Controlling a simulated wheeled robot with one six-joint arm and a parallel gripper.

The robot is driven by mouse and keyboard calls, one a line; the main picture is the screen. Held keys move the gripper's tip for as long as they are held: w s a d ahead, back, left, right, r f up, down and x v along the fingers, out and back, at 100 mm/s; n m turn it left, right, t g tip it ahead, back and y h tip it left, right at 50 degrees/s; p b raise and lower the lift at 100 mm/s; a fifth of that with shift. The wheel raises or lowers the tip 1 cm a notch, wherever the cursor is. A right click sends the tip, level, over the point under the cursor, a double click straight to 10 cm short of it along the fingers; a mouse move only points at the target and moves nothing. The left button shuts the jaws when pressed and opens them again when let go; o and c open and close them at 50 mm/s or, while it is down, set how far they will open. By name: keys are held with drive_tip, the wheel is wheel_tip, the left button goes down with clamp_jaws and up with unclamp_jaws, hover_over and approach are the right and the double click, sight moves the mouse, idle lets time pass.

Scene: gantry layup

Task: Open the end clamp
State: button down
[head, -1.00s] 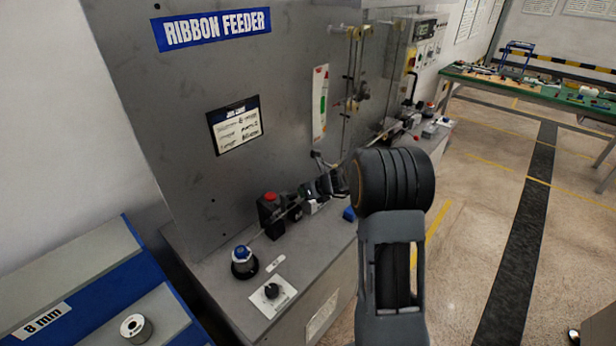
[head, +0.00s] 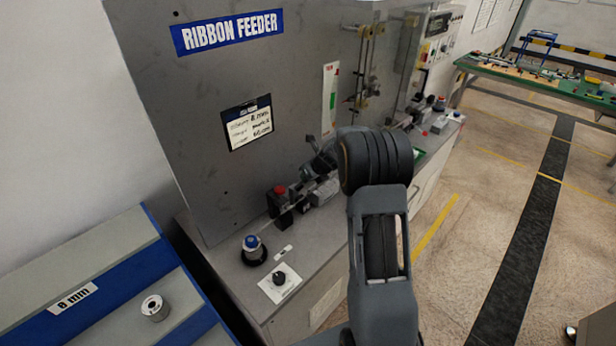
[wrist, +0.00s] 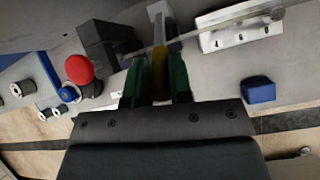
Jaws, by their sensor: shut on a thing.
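In the wrist view my gripper (wrist: 160,72) has its two green fingers closed around a narrow yellow piece (wrist: 160,58), which looks like the handle of the end clamp. A pale upright part continues above it, beside the thin ribbon or rod (wrist: 205,37) that crosses there. Dark blocks (wrist: 103,40) stand just left of the fingers. In the head view my gripper (head: 322,160) is partly hidden by my own arm, above the grey clamp parts (head: 322,192) on the bench. The clamp's base and jaw opening cannot be made out.
A red button (wrist: 78,69) stands left of the fingers, also in the head view (head: 279,189). A blue block (wrist: 258,90) and a white bracket (wrist: 240,30) lie to the right. A blue-topped post (head: 252,248) and black knob (head: 280,278) sit at the bench's near end.

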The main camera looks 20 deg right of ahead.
drive_tip(key=shift+w+r, duration=0.1)
drive_tip(key=c, duration=1)
unclamp_jaws()
drive_tip(key=shift+c, duration=0.2)
drive_tip(key=b+v, duration=0.2)
drive_tip(key=v, duration=1.1)
drive_tip(key=shift+s+r, duration=0.25)
drive_tip(key=shift+r, duration=0.05)
